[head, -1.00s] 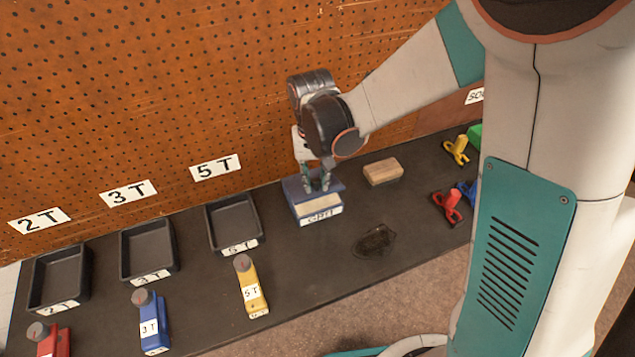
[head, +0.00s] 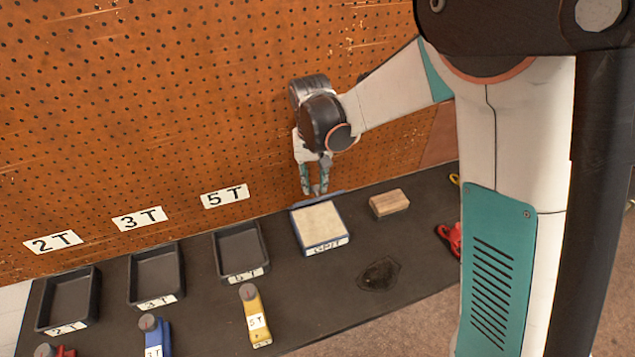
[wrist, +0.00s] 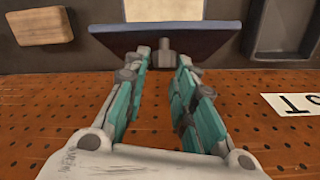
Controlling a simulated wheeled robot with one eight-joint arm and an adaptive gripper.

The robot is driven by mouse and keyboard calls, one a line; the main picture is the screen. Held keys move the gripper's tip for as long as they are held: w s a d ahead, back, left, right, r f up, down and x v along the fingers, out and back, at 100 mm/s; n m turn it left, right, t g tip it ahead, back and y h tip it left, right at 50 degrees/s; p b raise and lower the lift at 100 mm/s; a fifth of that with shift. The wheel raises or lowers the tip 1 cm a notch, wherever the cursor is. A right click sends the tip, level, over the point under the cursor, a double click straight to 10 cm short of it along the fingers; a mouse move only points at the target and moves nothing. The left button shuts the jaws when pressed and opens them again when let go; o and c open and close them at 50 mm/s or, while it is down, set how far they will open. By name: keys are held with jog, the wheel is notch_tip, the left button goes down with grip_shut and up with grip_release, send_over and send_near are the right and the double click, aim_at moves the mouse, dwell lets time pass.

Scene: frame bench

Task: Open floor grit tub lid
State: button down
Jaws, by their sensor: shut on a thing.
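The grit tub (head: 320,243) stands on the dark bench, with its "GRIT" label facing front and its pale contents in open view. Its blue lid (head: 334,195) stands raised at the tub's rear edge, seen nearly edge-on. My gripper (head: 317,190) is behind the tub by the pegboard. In the wrist view my gripper (wrist: 166,55) has its teal fingers closed on either side of the knob.
A wooden block (head: 389,203) lies right of the tub, and a black tray (head: 240,250) stands left. More trays and coloured tools line the left. A dark patch (head: 379,276) lies in front. The pegboard (head: 200,90) rises close behind my gripper.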

jog(key=shift+a, duration=0.35)
jog(key=c, duration=1.5)
grip_release()
jog(key=shift+o, duration=0.7)
jog(key=shift+w+a+f, duration=0.1)
jog(key=shift+a+f, duration=0.05)
jog(key=shift+a, duration=0.1)
jog(key=shift+d, duration=0.15)
jog(key=shift+d, duration=0.1)
